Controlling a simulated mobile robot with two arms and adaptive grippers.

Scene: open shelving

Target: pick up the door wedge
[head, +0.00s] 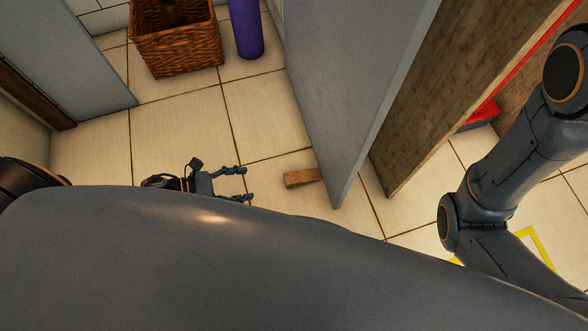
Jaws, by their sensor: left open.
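The door wedge (302,178) is a small brown wooden block. It lies on the tiled floor against the lower edge of a grey door (345,120). My left gripper (246,184) is low over the floor to the left of the wedge, open, with its two fingers pointing right toward it. There is a gap between the fingertips and the wedge, and nothing is between the fingers. My own body hides the left wrist and arm in part. My right arm comes in at the right, but its gripper is out of view.
A wicker basket (178,48) and a purple cylinder (246,28) stand at the back. A wooden panel (440,90) stands right of the door, with a red object (482,114) behind it. Yellow tape marks the floor at lower right.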

